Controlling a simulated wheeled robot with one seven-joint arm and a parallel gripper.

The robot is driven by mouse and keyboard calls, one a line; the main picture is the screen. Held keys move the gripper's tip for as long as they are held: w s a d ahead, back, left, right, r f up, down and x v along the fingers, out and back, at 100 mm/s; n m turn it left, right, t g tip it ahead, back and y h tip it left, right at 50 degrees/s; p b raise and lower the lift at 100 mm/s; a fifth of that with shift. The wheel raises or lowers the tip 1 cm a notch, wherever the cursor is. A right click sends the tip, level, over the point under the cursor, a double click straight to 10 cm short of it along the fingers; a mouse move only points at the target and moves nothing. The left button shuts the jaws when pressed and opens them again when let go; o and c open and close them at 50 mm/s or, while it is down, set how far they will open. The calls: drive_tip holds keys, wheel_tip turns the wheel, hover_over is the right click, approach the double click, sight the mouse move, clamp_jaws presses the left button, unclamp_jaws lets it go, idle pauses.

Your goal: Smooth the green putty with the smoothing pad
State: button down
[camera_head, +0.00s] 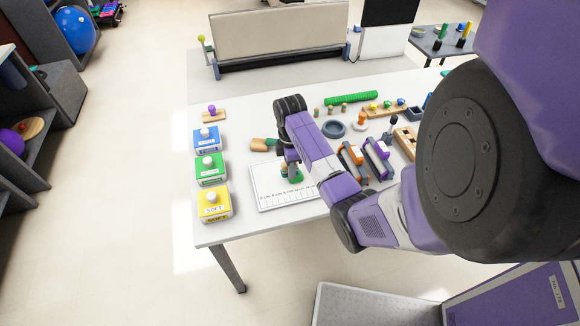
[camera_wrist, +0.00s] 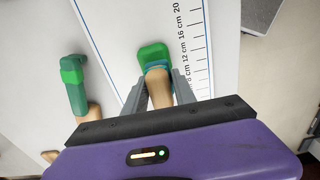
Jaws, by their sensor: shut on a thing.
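My gripper (camera_wrist: 160,92) is shut on the wooden handle (camera_wrist: 160,95) of a tool with a teal collar, which I take to be the smoothing pad. The tool stands over the white measuring board (camera_head: 258,190); the board's cm scale also shows in the wrist view (camera_wrist: 204,52). At the tool's lower end is a green, rounded block (camera_wrist: 153,53). I cannot tell whether this green is the putty, the pad, or both. In the head view the green (camera_head: 294,180) shows low under my gripper, partly hidden by my arm.
A second tool with a green body (camera_wrist: 73,82) and wooden handle lies left of the board. Yellow (camera_head: 214,203), green (camera_head: 210,169) and blue (camera_head: 206,139) boxes line the table's left side. A green ridged strip (camera_head: 351,98) and several small items stand behind and right.

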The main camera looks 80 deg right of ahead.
sight(301, 171)
drive_tip(key=shift+f, duration=0.9)
idle(0.8)
drive_tip(key=shift+s+d+r+p, duration=0.1)
drive_tip(key=shift+s+d+p, duration=0.4)
drive_tip(key=shift+s, duration=0.5)
drive_tip(key=shift+s+d+r+p, duration=0.1)
drive_tip(key=shift+s+d+p, duration=0.2)
drive_tip(key=shift+s+d, duration=0.55)
drive_tip(key=shift+s+a+f, duration=0.1)
drive_tip(key=shift+s+a, duration=0.05)
drive_tip(key=shift+a, duration=0.05)
drive_tip(key=shift+w+d, duration=0.25)
drive_tip(key=shift+d, duration=0.1)
drive_tip(key=shift+w+a, duration=0.35)
drive_tip(key=shift+w, duration=0.35)
drive_tip(key=shift+w+a, duration=0.35)
drive_tip(key=shift+w, duration=0.3)
